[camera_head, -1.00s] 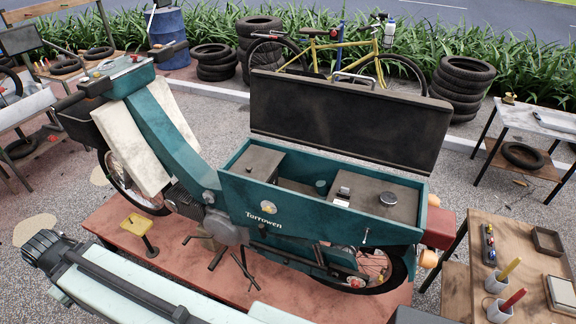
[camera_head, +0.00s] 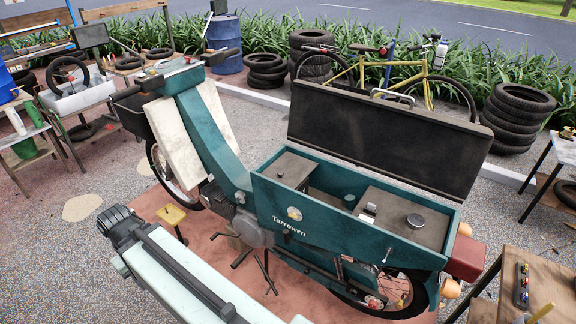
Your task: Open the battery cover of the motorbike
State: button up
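The teal motorbike (camera_head: 215,135) stands on a reddish mat with its long dark seat lid (camera_head: 385,140) raised. In the open teal compartment, a flat brown-grey panel (camera_head: 290,168) sits at the left. A larger grey-brown panel (camera_head: 405,215) with a round dark cap and a small white-and-dark fitting lies at the right, with a recess between them. I cannot tell for sure which panel is the battery cover; both lie in place. My pale arm link with a dark ribbed end crosses the lower left, in front of the bike. My gripper's fingers do not show.
A wooden table (camera_head: 535,270) with small items is at the lower right. Tyre stacks (camera_head: 517,115), a yellow bicycle (camera_head: 408,72) and a blue drum (camera_head: 225,45) stand behind. Open gravel lies left of the bike.

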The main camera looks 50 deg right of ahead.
aim_at(290, 169)
jog(key=u, duration=0.05)
jog(key=i, duration=1)
jog(key=z, duration=0.1)
